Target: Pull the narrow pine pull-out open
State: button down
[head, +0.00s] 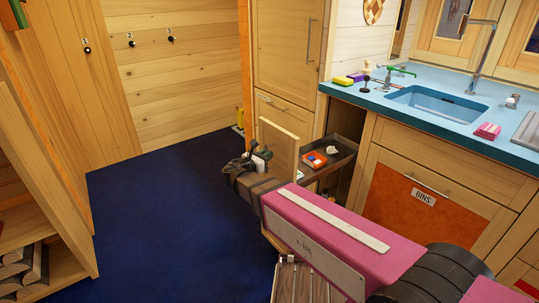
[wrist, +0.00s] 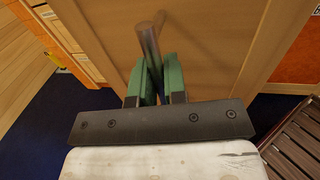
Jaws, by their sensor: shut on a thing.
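The narrow pine pull-out stands out from the gap under the counter; its front panel (head: 281,146) is upright and well clear of the cabinets. Behind the panel a dark tray (head: 341,146) shows. The tray carries an orange-red box (head: 314,160) and a small white thing (head: 333,150). My gripper (head: 257,162) is at the outer face of the panel. In the wrist view, the green fingers of my gripper (wrist: 156,76) are shut on a round metal bar handle (wrist: 150,45) in front of the pine panel (wrist: 210,60). The pull-out's lower part is hidden behind my arm.
The bins cabinet (head: 428,193) stands right of the pull-out, under the blue counter (head: 355,92) with its sink. A tall pine cabinet (head: 285,45) stands behind. The dark blue floor (head: 165,205) is clear to the left. A slatted thing (wrist: 297,145) shows lower right in the wrist view.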

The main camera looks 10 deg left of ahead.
dwell(0.3)
jog(key=c, duration=1.2)
grip_release()
jog(key=shift+s+a, duration=0.1)
jog(key=v, duration=1)
jog(key=shift+s+a, duration=0.15)
jog(key=shift+s, duration=0.15)
jog(key=shift+f, duration=0.1)
